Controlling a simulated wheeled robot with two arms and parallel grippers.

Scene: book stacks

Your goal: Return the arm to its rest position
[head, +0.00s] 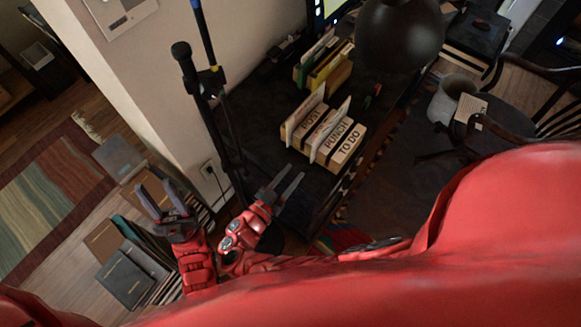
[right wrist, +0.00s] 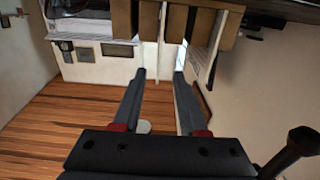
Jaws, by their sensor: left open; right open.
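My left gripper (head: 155,188) is on the left in the head view, above the floor near the wall corner. Its two fingers are spread and nothing is between them. My right gripper (head: 294,171) is right of it, its fingers pointing at the dark desk's near edge. It also shows in the right wrist view (right wrist: 160,75), with its two fingers apart and empty. My red arm links fill the bottom of the head view, and parts of both arms are hidden there.
The dark desk (head: 262,128) bears wooden file holders (head: 345,147) with several labelled dividers. A black stand (head: 222,120) rises close to my grippers. Folders (head: 127,277) lie on the floor at left. A chair (head: 515,125) and grey jug (head: 447,98) are at right.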

